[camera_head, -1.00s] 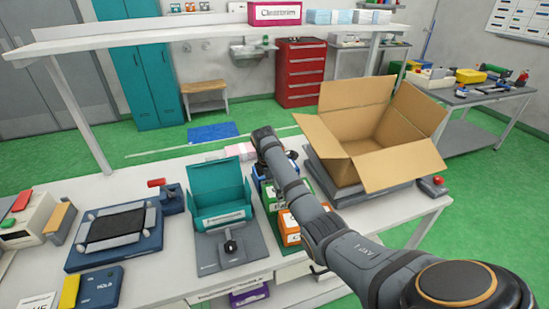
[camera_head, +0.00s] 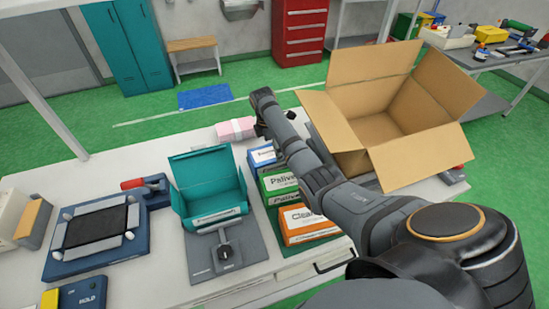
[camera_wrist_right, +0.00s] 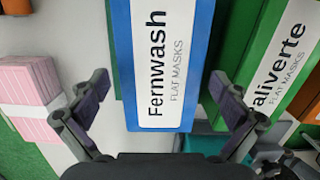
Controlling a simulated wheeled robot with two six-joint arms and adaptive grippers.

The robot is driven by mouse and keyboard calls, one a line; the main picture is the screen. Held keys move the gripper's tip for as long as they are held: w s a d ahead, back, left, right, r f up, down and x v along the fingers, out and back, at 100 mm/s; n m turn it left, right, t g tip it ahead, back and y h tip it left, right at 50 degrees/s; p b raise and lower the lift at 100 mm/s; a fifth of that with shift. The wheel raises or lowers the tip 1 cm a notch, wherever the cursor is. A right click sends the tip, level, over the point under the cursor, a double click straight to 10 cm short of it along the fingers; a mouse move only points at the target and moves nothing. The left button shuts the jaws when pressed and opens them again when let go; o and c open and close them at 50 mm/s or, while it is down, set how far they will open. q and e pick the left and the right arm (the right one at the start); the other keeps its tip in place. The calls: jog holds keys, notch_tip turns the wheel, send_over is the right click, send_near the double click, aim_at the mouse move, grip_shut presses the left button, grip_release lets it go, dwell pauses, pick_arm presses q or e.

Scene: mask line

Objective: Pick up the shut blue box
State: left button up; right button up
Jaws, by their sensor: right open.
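The shut blue box (camera_head: 262,157) stands at the far end of a row of boxes on the white table, partly hidden by my right arm in the head view. In the right wrist view the blue box (camera_wrist_right: 190,30) shows a white label reading "Fernwash FLAT MASKS". My right gripper (camera_wrist_right: 158,88) is open, with one finger to each side of the blue box in that view. Whether either finger touches it I cannot tell. In the head view the right gripper (camera_head: 263,128) is small and dark near the box. My left gripper is not in view.
A green "Paliverte" box (camera_head: 280,181) and an orange box (camera_head: 309,224) stand in the same row. A pink stack (camera_head: 235,129) lies beyond. An open teal carton (camera_head: 206,183) is on the left, a large open cardboard box (camera_head: 350,138) on the right.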

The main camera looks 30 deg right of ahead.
jog(key=shift+s+f+p, duration=0.15)
jog(key=shift+f+p, duration=0.15)
jog(key=shift+f, duration=0.4)
notch_tip(320, 180, down, 3)
jog(key=shift+d+r, duration=0.1)
jog(key=shift+d, duration=0.05)
jog(key=shift+d+f, duration=0.1)
jog(key=shift+f, duration=0.35)
jog(key=shift+r, duration=0.1)
jog(key=c, duration=0.4)
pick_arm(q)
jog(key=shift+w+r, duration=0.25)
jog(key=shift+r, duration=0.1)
pick_arm(e)
jog(key=c, duration=0.7)
